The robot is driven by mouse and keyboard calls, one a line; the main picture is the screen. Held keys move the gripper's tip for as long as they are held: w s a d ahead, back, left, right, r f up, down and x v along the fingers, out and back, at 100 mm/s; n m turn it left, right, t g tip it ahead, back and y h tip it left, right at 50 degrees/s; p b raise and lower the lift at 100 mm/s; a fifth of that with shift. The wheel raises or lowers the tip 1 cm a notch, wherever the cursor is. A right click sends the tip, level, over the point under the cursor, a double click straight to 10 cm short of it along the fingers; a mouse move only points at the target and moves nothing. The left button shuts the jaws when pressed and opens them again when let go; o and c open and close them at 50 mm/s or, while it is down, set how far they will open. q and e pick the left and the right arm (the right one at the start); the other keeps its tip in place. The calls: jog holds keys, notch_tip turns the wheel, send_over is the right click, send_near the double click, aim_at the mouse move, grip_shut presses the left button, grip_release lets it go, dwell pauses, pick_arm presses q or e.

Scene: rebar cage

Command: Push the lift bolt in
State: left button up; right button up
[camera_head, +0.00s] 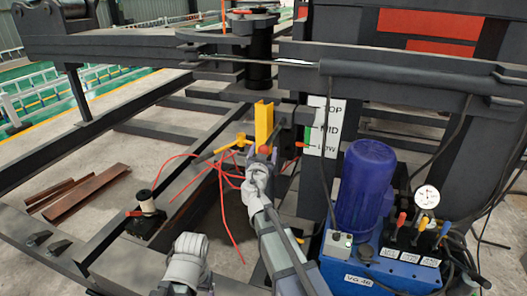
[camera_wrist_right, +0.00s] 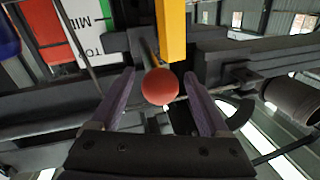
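The bolt shows in the right wrist view as a dark rod with a round red knob (camera_wrist_right: 160,86) at its near end. My right gripper (camera_wrist_right: 160,98) is open, one purple-grey finger on each side of the knob, with gaps visible on both sides. In the head view my right gripper (camera_head: 264,152) is in front of the bolt area, beside the foot of a yellow post (camera_head: 264,124), and mostly hides the knob. The yellow post also shows in the right wrist view (camera_wrist_right: 172,32).
A TOP/MID/LOW sign (camera_head: 327,127) stands just right of the gripper. A blue motor (camera_head: 365,185) on a blue pump unit (camera_head: 375,265) with a gauge (camera_head: 426,197) is at the right.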

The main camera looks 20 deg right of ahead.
grip_shut()
dwell(0.4)
dwell(0.4)
